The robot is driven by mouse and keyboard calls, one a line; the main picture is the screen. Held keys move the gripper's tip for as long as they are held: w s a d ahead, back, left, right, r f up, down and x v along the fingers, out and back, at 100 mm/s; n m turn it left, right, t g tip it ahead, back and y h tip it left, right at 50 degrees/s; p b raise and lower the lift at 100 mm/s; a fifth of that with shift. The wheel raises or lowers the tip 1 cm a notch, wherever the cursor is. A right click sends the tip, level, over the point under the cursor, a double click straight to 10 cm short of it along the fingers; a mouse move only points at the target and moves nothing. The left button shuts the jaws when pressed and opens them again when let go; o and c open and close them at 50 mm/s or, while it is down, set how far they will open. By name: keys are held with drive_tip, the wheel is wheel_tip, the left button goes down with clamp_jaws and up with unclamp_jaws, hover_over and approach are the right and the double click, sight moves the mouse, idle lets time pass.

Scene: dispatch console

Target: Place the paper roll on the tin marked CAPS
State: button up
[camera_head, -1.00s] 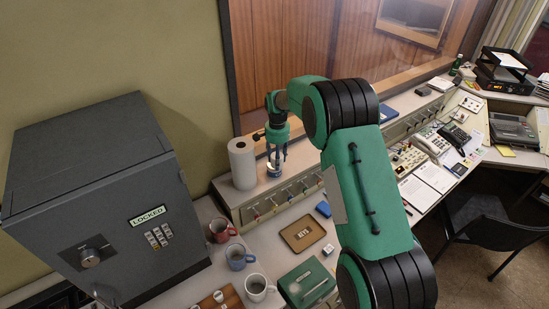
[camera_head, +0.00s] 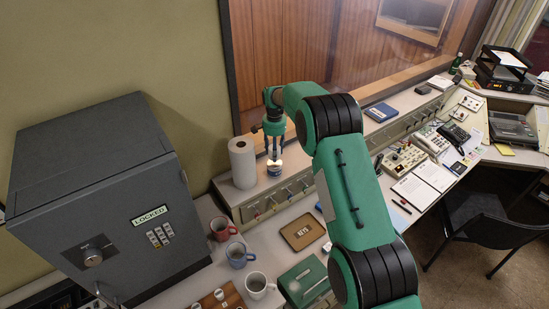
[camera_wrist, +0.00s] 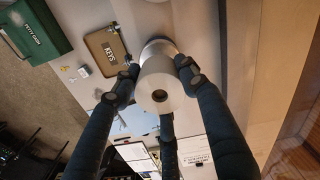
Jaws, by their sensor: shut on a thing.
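A small white paper roll (camera_wrist: 163,88) with a brown core sits between the fingers of my gripper (camera_wrist: 157,80) in the wrist view. My gripper (camera_head: 274,150) is shut on it, fingers pointing down, in the head view.
A tall white paper towel roll (camera_head: 242,164) stands close left of the tin. A grey safe (camera_head: 110,205) is at the left. Mugs (camera_head: 240,256), a KEYS board (camera_head: 302,232) and a green box (camera_head: 304,281) lie on the lower desk. A glass panel rises behind the ledge.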

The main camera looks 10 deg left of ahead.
drive_tip(key=shift+f+p, duration=0.55)
drive_tip(key=shift+f, duration=1.15)
drive_tip(key=shift+f, duration=0.15)
drive_tip(key=o, duration=1.2)
wheel_tip(320, 180, up, 12)
drive_tip(key=shift+w+f+b, duration=0.1)
drive_tip(key=shift+f+b, duration=0.05)
drive_tip(key=shift+b, duration=1)
drive_tip(key=shift+r, duration=0.3)
